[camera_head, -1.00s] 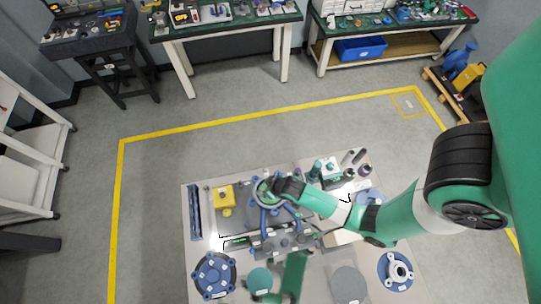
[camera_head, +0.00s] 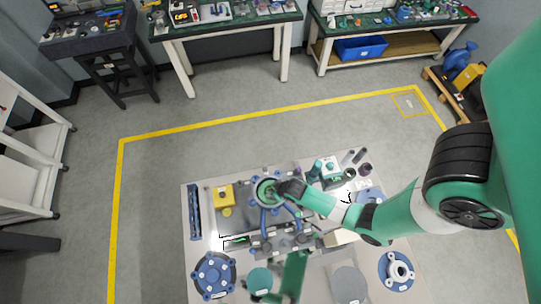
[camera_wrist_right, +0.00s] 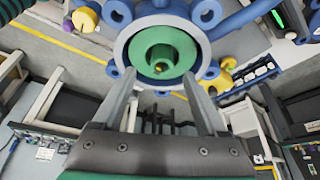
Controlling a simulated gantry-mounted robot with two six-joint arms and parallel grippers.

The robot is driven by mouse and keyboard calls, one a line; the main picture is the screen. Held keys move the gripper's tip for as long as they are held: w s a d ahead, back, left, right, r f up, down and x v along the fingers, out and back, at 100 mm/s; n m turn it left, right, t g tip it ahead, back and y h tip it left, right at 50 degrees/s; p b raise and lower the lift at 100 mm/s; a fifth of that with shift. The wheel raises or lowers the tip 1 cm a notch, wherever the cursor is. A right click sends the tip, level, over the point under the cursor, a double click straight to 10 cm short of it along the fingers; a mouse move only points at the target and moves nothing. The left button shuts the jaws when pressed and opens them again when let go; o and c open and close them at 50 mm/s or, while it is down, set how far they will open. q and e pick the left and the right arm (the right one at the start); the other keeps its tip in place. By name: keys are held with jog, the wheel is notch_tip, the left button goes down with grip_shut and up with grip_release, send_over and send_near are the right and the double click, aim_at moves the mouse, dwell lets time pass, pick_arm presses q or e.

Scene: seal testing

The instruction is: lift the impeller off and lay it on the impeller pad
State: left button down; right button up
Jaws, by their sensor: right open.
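The green impeller (camera_head: 267,190) sits inside the round blue-grey housing (camera_wrist_right: 122,48) on the bench. In the right wrist view the impeller (camera_wrist_right: 181,45) is a green ring around a brass-coloured centre. My right gripper (camera_wrist_right: 163,102) is open, its two grey fingers pointing at the housing's near rim, with nothing held between them. In the head view my right gripper (camera_head: 278,188) reaches in from the right over the housing's right side. A round teal pad (camera_head: 259,279) and a round grey pad (camera_head: 348,284) lie at the front; I cannot read which is the impeller pad. My left gripper is not seen.
A yellow block (camera_head: 223,195) stands left of the housing. A blue studded cover (camera_head: 213,276) lies front left, and a blue flange with a white part (camera_head: 397,268) front right. Dark cylinders (camera_head: 355,157) stand at the back right. A green link covers the front middle.

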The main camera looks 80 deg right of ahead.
aim_at(269, 191)
jog(key=b+x, duration=0.1)
jog(key=x, duration=0.3)
jog(key=shift+w+f, duration=0.25)
jog(key=shift+f, duration=0.05)
grip_shut()
jog(key=shift+r, duration=0.1)
